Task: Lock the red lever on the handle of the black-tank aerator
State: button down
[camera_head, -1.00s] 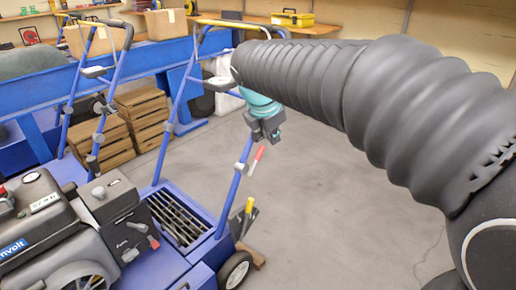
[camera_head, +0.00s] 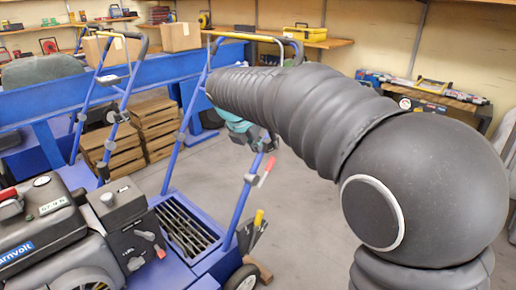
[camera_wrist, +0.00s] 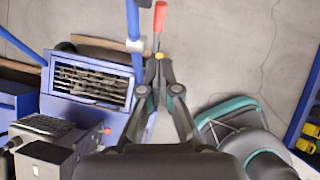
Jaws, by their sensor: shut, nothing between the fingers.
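The aerator in front has a dark grey engine and tank (camera_head: 45,205) and a blue tube handle (camera_head: 236,205). A red lever (camera_head: 266,170) with a pale end hangs off the handle's right tube, tilted downward. In the wrist view the red lever (camera_wrist: 160,17) lies just past my fingertips, beside the blue tube (camera_wrist: 133,20). My gripper (camera_wrist: 160,62) is shut and empty, its tips pointing toward the lever's pale end. I cannot tell whether they touch it. In the head view my arm and wrist largely hide the gripper.
A yellow-tipped lever (camera_head: 258,217) stands low on the aerator, near its wheel (camera_head: 243,278). Another blue handle (camera_head: 120,110) and wooden crates (camera_head: 157,125) stand behind. A shelf (camera_head: 310,40) holds a yellow toolbox (camera_head: 305,32).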

aim_at(269, 164)
jog(key=x, duration=0.5)
jog(key=b+x, duration=0.1)
jog(key=x, duration=0.4)
jog(key=shift+w+d, duration=0.15)
jog(key=shift+w, duration=0.25)
jog(key=shift+w+d+f, duration=0.2)
jog(key=shift+w+f, duration=0.1)
jog(key=shift+w, duration=0.15)
jog(key=shift+w+f, duration=0.1)
